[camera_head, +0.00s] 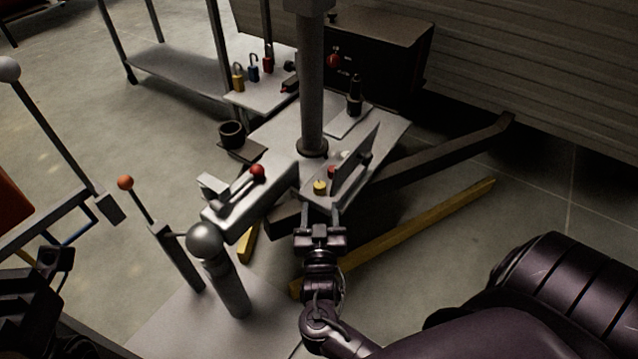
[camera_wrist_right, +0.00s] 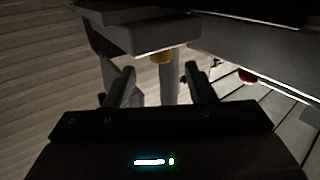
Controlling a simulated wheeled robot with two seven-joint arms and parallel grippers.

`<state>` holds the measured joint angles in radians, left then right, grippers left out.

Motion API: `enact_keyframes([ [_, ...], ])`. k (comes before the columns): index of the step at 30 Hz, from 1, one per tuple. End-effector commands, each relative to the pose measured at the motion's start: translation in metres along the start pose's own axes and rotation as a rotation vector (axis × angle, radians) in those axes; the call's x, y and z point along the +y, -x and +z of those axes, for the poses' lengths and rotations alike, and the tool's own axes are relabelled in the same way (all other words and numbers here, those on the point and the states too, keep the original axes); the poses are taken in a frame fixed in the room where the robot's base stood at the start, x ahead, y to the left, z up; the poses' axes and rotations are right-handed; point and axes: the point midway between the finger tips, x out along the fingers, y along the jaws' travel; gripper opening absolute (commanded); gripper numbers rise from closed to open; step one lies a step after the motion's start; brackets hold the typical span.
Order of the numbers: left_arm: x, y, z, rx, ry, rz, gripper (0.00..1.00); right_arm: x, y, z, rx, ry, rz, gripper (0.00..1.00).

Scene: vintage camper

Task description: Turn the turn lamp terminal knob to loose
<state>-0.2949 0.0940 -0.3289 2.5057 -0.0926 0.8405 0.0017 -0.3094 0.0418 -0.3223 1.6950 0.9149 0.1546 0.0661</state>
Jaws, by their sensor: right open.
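A row of small terminal knobs sits on the grey hitch plate: a yellow knob (camera_head: 320,187) nearest me, a red knob (camera_head: 333,172) behind it and a pale knob (camera_head: 344,156) farther back. I cannot read any label showing which is the turn lamp terminal. My right gripper (camera_head: 320,210) is open and empty, just in front of the yellow knob and apart from it. In the right wrist view, the yellow knob (camera_wrist_right: 162,57) shows beyond the gap between the open fingers (camera_wrist_right: 163,88). My left gripper (camera_head: 55,260) is dark at the left edge; its jaws are unclear.
An upright grey plate (camera_head: 356,160) stands right beside the knobs. A thick post (camera_head: 311,90) rises behind them. A red-ball lever (camera_head: 257,171) on a grey coupler lies to the left. A ball-topped post (camera_head: 206,242) stands nearer me. Padlocks (camera_head: 252,70) sit on a far shelf.

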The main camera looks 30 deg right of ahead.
Motion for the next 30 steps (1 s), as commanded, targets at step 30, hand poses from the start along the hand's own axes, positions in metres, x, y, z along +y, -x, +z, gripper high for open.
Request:
enact_keyframes([
  [30, 0.002, 0.008, -0.002, 0.032, -0.007, 0.021, 0.0, -0.001, -0.065, -0.002, 0.003, -0.001, -0.003, 0.17],
])
